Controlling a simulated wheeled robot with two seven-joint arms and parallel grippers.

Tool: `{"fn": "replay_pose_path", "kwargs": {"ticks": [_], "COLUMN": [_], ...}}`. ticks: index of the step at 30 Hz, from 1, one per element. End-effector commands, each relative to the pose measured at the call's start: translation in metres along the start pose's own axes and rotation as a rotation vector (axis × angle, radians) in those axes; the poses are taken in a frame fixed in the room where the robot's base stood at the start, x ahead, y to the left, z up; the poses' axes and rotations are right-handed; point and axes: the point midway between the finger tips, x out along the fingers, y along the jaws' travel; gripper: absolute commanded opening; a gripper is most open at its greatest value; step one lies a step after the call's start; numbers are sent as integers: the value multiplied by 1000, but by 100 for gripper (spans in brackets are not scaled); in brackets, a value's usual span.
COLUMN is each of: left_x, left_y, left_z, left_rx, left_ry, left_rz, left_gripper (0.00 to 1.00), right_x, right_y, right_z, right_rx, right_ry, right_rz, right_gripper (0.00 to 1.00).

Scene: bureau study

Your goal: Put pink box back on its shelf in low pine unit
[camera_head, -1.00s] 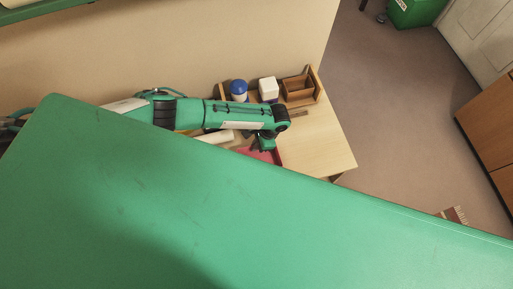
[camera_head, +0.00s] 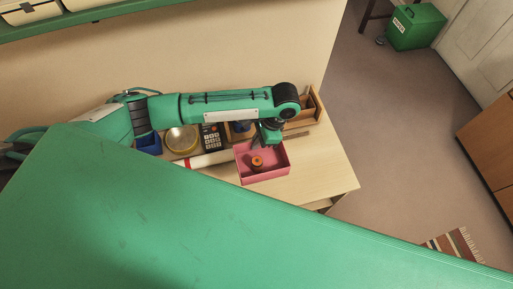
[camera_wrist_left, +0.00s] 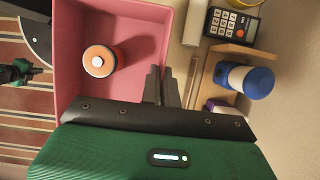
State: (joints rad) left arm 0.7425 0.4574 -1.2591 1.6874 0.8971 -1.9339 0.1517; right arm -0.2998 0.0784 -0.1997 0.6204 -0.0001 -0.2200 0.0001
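The pink box (camera_head: 277,172) is an open-topped tray near the front of the pale wooden desk. An orange and dark round item (camera_head: 257,162) lies inside it. My left gripper (camera_head: 268,144) reaches down at the box's far wall. In the left wrist view the two fingers (camera_wrist_left: 161,86) are close together, one on each side of the pink box's wall (camera_wrist_left: 172,35), with the orange-topped item (camera_wrist_left: 102,60) inside. Whether the box's bottom touches the desk is unclear. A small green and black part at that view's left edge may be my right gripper (camera_wrist_left: 22,72). I cannot make out the low pine unit.
Behind the box are a calculator (camera_head: 211,137), a round brass dish (camera_head: 181,139), a white roll (camera_head: 205,160) and a blue-capped bottle (camera_wrist_left: 243,80). A wooden organiser (camera_head: 316,104) stands at the back right. The desk's right end (camera_head: 325,175) is bare. A striped rug (camera_head: 455,243) lies on open floor.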

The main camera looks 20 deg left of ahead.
Motion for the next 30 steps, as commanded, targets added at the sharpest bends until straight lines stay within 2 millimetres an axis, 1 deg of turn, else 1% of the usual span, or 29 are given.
{"fn": "replay_pose_path", "kwargs": {"ticks": [3, 8, 11, 14, 21, 27, 30], "left_x": [-8, -13, -18, -27, -64, -97, -111], "left_y": [0, -1, -6, -13, -31, -38, -39], "left_z": [4, 6, 11, 20, 56, 86, 98], "left_rx": [0, -9, -49, -131, -436, -679, -774], "left_ry": [0, 1, 6, 16, 37, 30, 22], "left_rz": [-1, 1, 14, 43, 163, 269, 313], "left_gripper": [0, 0, 0, 0, 0, 0, 0], "right_x": [1, 1, 1, 1, 1, 1, 1], "right_y": [-1, -1, -1, -1, 0, 2, 2], "right_z": [0, 0, 0, 0, 1, 1, 1], "right_rx": [0, 0, 0, 0, -1, -1, -2], "right_ry": [0, 0, 0, 0, -1, -1, -1], "right_rz": [-1, -1, -1, -1, 1, 2, 2], "right_gripper": [0, 0, 0, 0, 0, 0, 0]}}
